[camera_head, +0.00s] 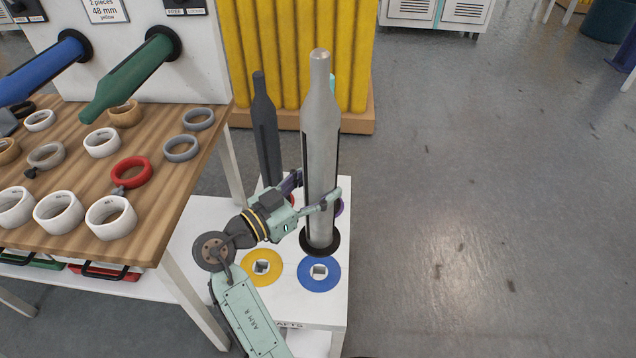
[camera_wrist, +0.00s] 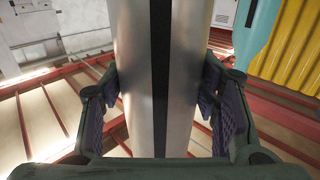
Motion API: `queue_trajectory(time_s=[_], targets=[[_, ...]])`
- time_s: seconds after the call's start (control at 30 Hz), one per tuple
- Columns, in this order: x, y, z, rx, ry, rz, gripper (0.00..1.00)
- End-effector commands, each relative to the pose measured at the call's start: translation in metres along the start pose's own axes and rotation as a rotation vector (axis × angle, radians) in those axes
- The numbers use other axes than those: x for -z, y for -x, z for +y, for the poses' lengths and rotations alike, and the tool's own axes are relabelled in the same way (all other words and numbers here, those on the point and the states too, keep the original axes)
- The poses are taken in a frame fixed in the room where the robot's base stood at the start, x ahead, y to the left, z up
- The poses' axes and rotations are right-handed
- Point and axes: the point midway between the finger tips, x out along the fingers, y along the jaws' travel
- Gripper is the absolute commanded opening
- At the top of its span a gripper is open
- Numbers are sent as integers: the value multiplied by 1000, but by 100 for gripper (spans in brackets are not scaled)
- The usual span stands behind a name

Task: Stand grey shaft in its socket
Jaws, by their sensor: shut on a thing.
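The grey shaft (camera_head: 320,125) is a tall, metallic cylinder with a narrow top, a dark slot along its side and a black flange at its foot. It stands upright. My gripper (camera_head: 319,200) is shut around its lower part, coming from the left. In the wrist view the shaft (camera_wrist: 135,70) fills the middle, with finger pads on both sides. Its flange shows just behind the blue disc (camera_head: 319,282) with its square metal centre. I cannot tell whether the flange touches the white stand. No grey socket is clearly visible; the shaft and gripper hide part of the stand top.
A dark shaft (camera_head: 265,125) stands upright behind my gripper. A yellow disc (camera_head: 262,280) lies left of the blue one; a purple edge (camera_head: 340,207) peeks out behind the shaft. The wooden table (camera_head: 150,230) with tape rolls is left. Floor at right is clear.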

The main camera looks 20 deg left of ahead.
Motion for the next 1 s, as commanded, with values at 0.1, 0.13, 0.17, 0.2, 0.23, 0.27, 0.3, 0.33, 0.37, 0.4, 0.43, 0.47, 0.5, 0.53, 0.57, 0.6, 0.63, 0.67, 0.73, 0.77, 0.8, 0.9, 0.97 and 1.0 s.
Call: queue_trajectory(time_s=[0.1, 0.13, 0.17, 0.2, 0.23, 0.27, 0.3, 0.33, 0.37, 0.4, 0.43, 0.47, 0.5, 0.53, 0.57, 0.6, 0.63, 0.67, 0.73, 0.77, 0.8, 0.9, 0.97, 1.0], targets=[[-6, 0, 0, 0, -4, 5, 5], [-8, 0, 0, 0, -4, 5, 5], [-10, 0, 0, 1, -4, 5, 5], [-13, 0, 0, 1, -4, 5, 5], [-15, 0, 0, 1, -4, 5, 5], [-17, 0, 0, 1, -4, 5, 5], [-20, 0, 0, 1, -4, 5, 5], [-22, 0, 0, 1, -3, 5, 5], [-24, 0, 0, 1, -3, 5, 5], [-26, 0, 0, 1, -3, 5, 5], [-28, 0, 0, 1, -3, 5, 5], [-30, 0, 0, 1, -4, 5, 5], [-33, 0, 0, 1, -4, 5, 5], [-35, 1, 0, 1, -4, 5, 5], [-37, 1, 0, 1, -3, 5, 5], [-40, 1, 0, 1, -3, 5, 5], [-41, 1, 0, 1, -3, 5, 5], [-43, 1, 0, 1, -3, 5, 5], [-48, 1, 0, 1, -3, 5, 5], [-50, 1, 0, 1, -4, 5, 5], [-52, 1, 0, 1, -4, 5, 5], [-59, 1, 0, 1, -5, 5, 5], [-63, 1, 0, 1, -4, 5, 5], [-65, 1, 0, 1, -4, 5, 5]])
